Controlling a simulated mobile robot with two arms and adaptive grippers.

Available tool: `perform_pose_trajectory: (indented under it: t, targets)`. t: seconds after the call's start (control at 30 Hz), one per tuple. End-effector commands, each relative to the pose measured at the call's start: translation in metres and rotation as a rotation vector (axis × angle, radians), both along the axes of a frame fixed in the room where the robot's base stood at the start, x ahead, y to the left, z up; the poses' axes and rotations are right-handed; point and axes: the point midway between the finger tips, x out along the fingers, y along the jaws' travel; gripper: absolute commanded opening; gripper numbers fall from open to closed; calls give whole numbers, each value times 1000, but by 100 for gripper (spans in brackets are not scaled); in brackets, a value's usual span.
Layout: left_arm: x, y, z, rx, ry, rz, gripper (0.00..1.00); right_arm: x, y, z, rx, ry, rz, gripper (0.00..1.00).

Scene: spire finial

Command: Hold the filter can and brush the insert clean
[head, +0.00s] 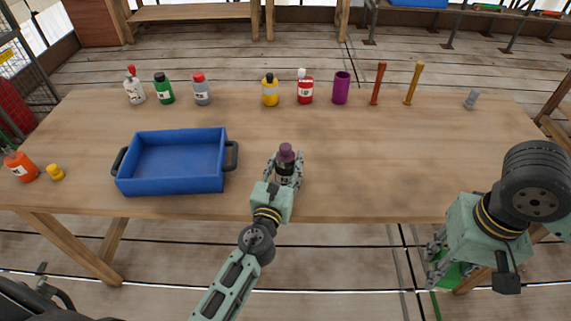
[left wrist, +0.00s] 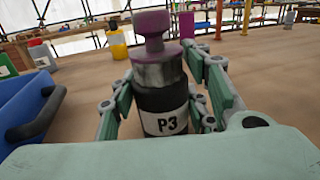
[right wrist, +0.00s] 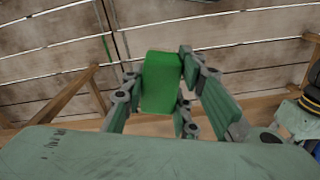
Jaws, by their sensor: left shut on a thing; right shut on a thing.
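The filter can looks like a black can (head: 285,175) with a white P3 label, a silver collar and a purple knob-like top; it also shows in the left wrist view (left wrist: 161,97). My left gripper (head: 286,170) is shut around its sides near the table's front edge. The can is upright; whether it touches the table is hidden. My right gripper (head: 440,262) is shut on a green block (right wrist: 162,82), beyond the table's front edge at the right. I cannot tell whether this block is part of a brush; no bristles show. The purple top (left wrist: 153,37) may be the insert.
A blue tray (head: 170,187) with dark handles stands left of the can and looks empty. Several bottles, a purple cup (head: 341,87) and two posts (head: 378,83) line the back edge. An orange bottle (head: 22,166) stands far left.

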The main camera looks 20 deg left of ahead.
Motion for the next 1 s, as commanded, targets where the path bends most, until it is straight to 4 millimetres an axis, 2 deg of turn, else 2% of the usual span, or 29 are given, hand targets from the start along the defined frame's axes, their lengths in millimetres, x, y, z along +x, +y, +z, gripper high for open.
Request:
perform_pose_trajectory:
  t: [0.77,0.87,1.0]
  targets:
    - [0,0,-1,1,2,0,14,2,2,0,1,-2,0,6]
    - [0,0,-1,1,2,0,14,12,10,2,4,-10,-1,6]
    - [0,0,-1,1,1,0,14,47,39,7,14,-38,-6,6]
